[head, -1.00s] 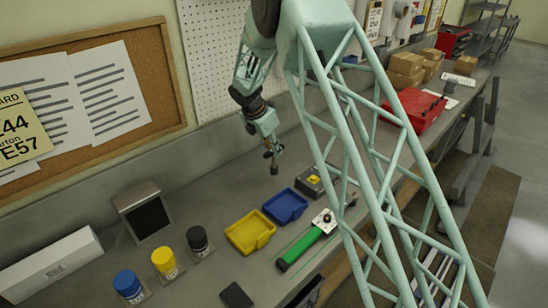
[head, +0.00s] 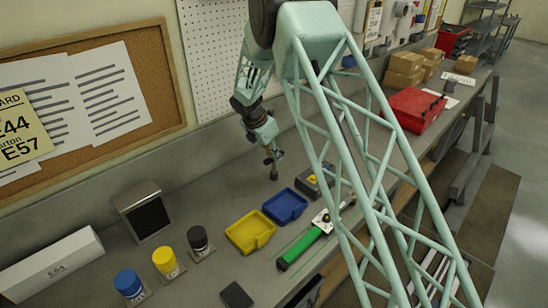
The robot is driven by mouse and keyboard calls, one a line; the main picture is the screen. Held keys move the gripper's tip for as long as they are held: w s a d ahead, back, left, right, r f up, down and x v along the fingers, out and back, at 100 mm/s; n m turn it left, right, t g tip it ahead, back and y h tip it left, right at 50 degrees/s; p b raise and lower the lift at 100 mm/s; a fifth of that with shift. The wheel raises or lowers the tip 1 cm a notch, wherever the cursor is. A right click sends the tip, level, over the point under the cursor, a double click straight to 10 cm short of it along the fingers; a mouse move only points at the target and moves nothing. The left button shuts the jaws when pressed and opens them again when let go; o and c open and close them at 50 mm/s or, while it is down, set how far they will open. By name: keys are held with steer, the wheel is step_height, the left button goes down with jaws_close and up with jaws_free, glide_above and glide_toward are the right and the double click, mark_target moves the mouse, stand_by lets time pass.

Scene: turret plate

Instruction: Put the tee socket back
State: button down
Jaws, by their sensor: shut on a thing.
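My gripper (head: 269,155) hangs over the bench behind the blue tray, pointing down. It is shut on a small dark, upright tool (head: 274,173), which appears to be the tee socket. The tool's lower end is close to the bench top; I cannot tell whether it touches. A grey block with a yellow top part (head: 313,181) sits to the right of the held tool. A green-handled tool with a pale head (head: 300,249) lies nearer the front. Part of the bench is hidden behind my lattice arm.
A blue tray (head: 285,218) and a yellow tray (head: 249,250) lie in front of the gripper. Black (head: 198,238), yellow (head: 164,259) and blue (head: 127,282) jars stand left. A red case (head: 416,110) is far right.

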steer(key=shift+f, duration=0.1)
steer(key=c, duration=2.6)
jaws_free()
steer(key=b+v, duration=0.1)
steer(key=v, duration=1.1)
